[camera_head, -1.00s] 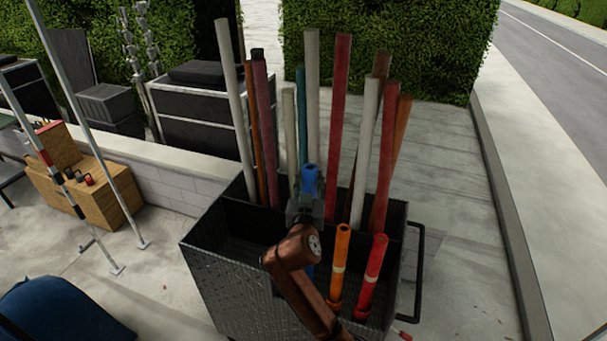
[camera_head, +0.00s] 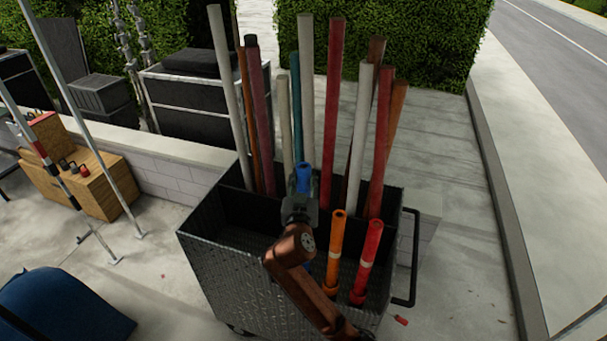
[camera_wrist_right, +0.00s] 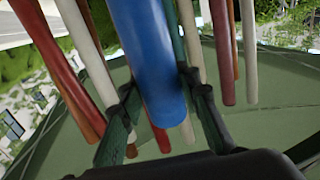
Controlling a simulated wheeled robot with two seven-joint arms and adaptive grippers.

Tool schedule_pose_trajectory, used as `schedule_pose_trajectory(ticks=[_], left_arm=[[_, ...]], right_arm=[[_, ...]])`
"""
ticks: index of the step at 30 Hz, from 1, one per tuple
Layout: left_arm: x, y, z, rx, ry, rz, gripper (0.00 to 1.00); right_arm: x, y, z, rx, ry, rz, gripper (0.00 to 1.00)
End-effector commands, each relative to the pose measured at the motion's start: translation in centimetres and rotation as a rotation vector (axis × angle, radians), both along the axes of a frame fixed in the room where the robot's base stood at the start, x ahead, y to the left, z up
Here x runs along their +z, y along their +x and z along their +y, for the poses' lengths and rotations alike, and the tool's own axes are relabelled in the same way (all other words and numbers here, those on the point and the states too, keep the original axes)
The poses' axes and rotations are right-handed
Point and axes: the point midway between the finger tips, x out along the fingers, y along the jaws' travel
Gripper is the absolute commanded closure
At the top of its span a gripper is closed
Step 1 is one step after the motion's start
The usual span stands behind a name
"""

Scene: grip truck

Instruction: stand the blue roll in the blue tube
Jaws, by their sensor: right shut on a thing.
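The blue roll (camera_head: 304,180) is held upright above the black cart, in front of the tall poles. My right gripper (camera_head: 300,197) is shut on it. In the right wrist view the blue roll (camera_wrist_right: 150,65) runs between the two fingers of my right gripper (camera_wrist_right: 163,112). The blue tube is mostly hidden behind my right arm; only a small blue patch (camera_head: 308,268) shows beside it, left of the orange tube. The roll's lower end is hidden by the gripper in the head view. My left gripper is not in view.
An orange roll (camera_head: 336,240) and a red roll (camera_head: 368,255) stand in tubes at the cart's front right. Several tall poles, such as a white one (camera_head: 358,140), stand in the back. The cart's left front compartment looks empty; its wall (camera_head: 225,285) is dark metal.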

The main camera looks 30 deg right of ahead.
Motion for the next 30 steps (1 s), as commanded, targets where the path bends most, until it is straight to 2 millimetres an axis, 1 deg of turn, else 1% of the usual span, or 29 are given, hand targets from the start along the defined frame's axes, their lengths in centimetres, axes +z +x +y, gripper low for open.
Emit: schedule_pose_trajectory(ticks=[3, 8, 30], left_arm=[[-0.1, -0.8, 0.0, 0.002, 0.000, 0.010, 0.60], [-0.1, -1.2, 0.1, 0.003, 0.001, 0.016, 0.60], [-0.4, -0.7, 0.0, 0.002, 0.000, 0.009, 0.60]], right_arm=[[-0.5, 0.0, 0.0, 0.000, -0.001, 0.000, 1.00], [-1.3, 0.0, 0.0, 0.000, -0.003, -0.001, 1.00], [-4.8, 0.0, 0.0, 0.000, -0.004, 0.000, 1.00]])
